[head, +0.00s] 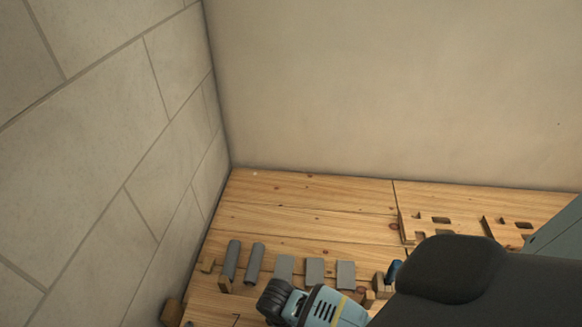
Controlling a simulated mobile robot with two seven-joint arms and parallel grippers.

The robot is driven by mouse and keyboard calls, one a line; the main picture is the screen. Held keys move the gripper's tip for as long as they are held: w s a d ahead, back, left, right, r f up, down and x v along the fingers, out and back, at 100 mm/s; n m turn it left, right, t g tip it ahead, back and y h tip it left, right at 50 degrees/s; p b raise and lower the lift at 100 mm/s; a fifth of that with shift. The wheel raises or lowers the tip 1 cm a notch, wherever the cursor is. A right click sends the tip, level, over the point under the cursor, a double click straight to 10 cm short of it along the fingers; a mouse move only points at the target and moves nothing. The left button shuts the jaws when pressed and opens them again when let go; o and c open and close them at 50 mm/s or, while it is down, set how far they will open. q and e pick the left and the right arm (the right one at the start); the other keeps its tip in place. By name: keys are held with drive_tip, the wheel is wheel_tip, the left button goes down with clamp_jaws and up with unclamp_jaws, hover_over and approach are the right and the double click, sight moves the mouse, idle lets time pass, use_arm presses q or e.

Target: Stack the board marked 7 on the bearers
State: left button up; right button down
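Two grey cylinders (254,262) and several flat grey pieces (315,271) stand in a row near the front. A blue-grey tool-like body with a yellow stripe (322,306) is at the bottom edge. A block wall (110,150) bounds the left, a plain wall (390,90) the back.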

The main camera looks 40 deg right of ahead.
drive_tip(key=shift+f+b, duration=0.55)
drive_tip(key=shift+f, duration=1)
idle(0.4)
drive_tip(key=shift+w, duration=0.1)
idle(0.6)
drive_tip(key=shift+f, duration=0.15)
idle(0.4)
drive_tip(key=c, duration=1.3)
unclamp_jaws()
drive_tip(key=shift+c, duration=0.2)
drive_tip(key=shift+o, duration=0.7)
drive_tip(key=r+p, duration=0.1)
drive_tip(key=r, duration=0.1)
drive_tip(key=r+p, duration=0.2)
drive_tip(key=r, duration=0.1)
drive_tip(key=r+p, duration=0.1)
drive_tip(key=r, duration=0.1)
drive_tip(key=shift+w+a+r, duration=0.35)
drive_tip(key=shift+a+r, duration=0.05)
